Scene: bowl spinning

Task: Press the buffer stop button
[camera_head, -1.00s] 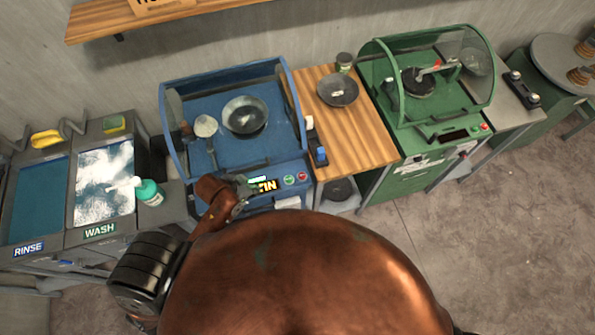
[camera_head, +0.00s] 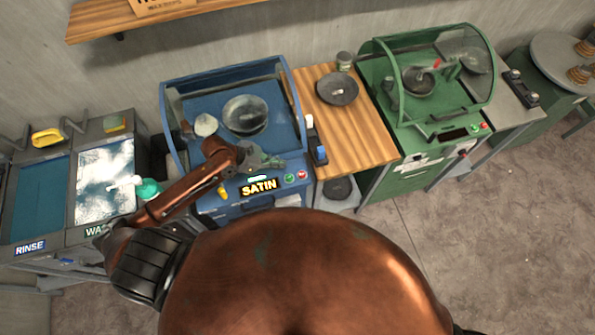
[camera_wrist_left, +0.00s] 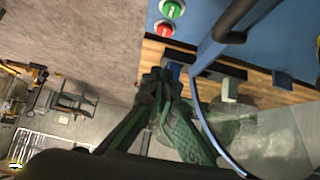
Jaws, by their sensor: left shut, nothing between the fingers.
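The blue buffer machine (camera_head: 235,205) stands at centre left with a lit SATIN display (camera_head: 259,186). To the right of the display are a green button (camera_head: 289,178) and a red button (camera_head: 302,174), both uncovered. A bowl (camera_head: 245,115) is inside the blue cabinet. My left gripper (camera_head: 278,162) is shut and empty, just above and left of the buttons in the head view. In the left wrist view the green button (camera_wrist_left: 172,9) and red button (camera_wrist_left: 164,29) show above the closed fingertips (camera_wrist_left: 160,76), apart from them. My right gripper is out of view.
A wooden counter (camera_head: 365,130) with a dark bowl (camera_head: 337,89) lies right of the blue machine. A green machine (camera_head: 432,170) stands beyond it. The wash basin (camera_head: 105,180) and rinse basin (camera_head: 38,200) are at left. The blue cabinet's frame (camera_wrist_left: 205,90) runs close to my gripper.

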